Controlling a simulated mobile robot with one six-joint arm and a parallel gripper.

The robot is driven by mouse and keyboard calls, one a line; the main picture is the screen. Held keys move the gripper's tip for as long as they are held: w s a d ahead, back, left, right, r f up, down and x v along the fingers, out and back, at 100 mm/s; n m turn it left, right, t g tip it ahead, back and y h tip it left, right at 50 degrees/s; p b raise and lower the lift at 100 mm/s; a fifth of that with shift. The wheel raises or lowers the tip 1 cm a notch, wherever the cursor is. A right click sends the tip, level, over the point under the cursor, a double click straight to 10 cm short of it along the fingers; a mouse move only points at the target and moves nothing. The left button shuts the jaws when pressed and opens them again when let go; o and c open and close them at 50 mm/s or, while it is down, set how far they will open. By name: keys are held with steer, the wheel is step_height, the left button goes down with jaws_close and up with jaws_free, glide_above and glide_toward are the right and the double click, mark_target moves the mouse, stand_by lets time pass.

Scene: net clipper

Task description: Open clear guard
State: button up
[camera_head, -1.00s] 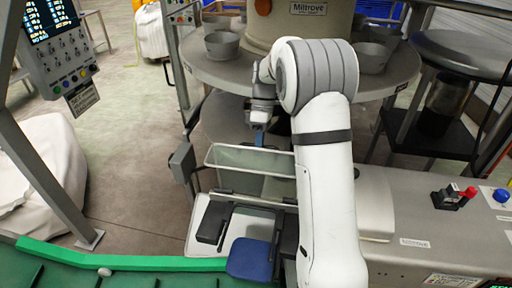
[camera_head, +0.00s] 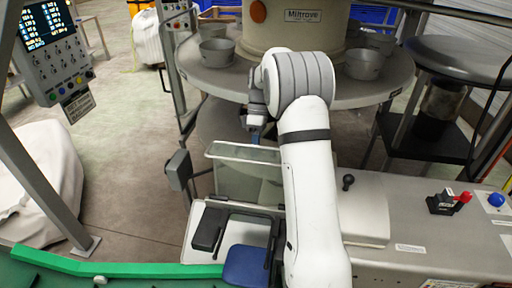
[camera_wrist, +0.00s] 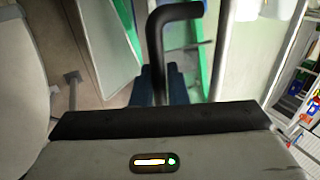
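The clear guard (camera_head: 245,154) is a see-through panel with a pale frame, left of my white arm in the head view. Its upper panel is seen at a shallow angle, with see-through surface below it. My gripper (camera_head: 256,135) is at the guard's far edge, its blue fingers pointing down; contact there is unclear. In the wrist view, the dark blue fingers (camera_wrist: 164,86) sit behind a bent black bar (camera_wrist: 160,45), which hides part of them. I cannot tell whether they are closed on it. A see-through panel (camera_wrist: 108,40) shows to their left.
A round metal table (camera_head: 225,80) carrying several grey bowls stands behind the guard. A grey post with a small box (camera_head: 178,170) is to its left. A blue pad (camera_head: 246,265) and black parts lie in front. Red and blue controls (camera_head: 462,197) are at right.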

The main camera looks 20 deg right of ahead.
steer(key=o, duration=0.3)
steer(key=shift+a, duration=0.1)
steer(key=shift+o, duration=0.6)
steer(key=b+v, duration=0.1)
steer(key=v, duration=0.7)
steer(key=shift+f, duration=0.1)
steer(key=shift+c, duration=0.3)
